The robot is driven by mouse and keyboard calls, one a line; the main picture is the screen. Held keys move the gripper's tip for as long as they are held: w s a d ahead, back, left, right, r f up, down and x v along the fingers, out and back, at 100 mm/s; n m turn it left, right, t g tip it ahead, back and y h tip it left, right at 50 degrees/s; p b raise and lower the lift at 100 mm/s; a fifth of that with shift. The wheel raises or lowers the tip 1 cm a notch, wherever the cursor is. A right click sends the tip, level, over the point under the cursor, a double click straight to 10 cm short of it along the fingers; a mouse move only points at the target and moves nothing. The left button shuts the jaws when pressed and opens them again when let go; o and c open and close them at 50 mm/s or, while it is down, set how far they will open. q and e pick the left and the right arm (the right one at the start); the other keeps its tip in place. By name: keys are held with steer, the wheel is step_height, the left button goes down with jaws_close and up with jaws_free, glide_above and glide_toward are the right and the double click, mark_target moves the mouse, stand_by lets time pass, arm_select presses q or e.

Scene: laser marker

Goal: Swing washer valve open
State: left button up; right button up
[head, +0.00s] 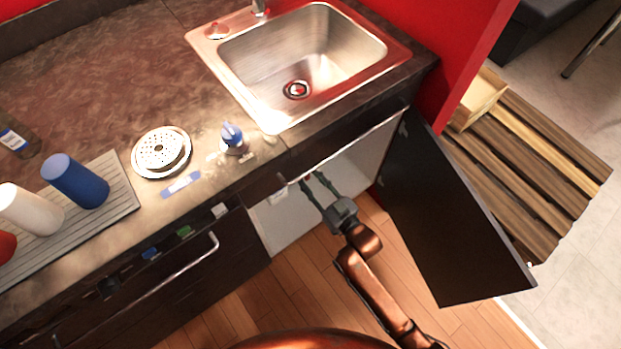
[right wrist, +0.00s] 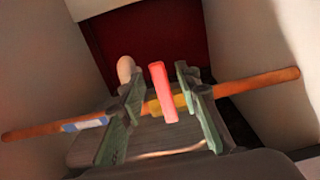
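The washer valve shows in the right wrist view as a red lever (right wrist: 163,92) on a yellow body (right wrist: 176,102). The body sits on a copper-coloured pipe (right wrist: 250,83) that runs across the cabinet. The lever stands up from the pipe, tilted slightly. My right gripper (right wrist: 157,80) is open, with one green finger on each side of the lever and a visible gap to both. In the head view my right gripper (head: 312,184) reaches into the open cabinet under the sink, where the counter edge hides most of the valve. My left gripper is not in view.
The cabinet door (head: 440,215) stands wide open to the right of my arm. The counter edge overhangs the gripper. A rounded beige knob (right wrist: 125,68) is beyond the left finger. The sink (head: 300,60), a blue-topped bottle (head: 233,138) and cups are on the counter.

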jaws_close()
stand_by(0.6)
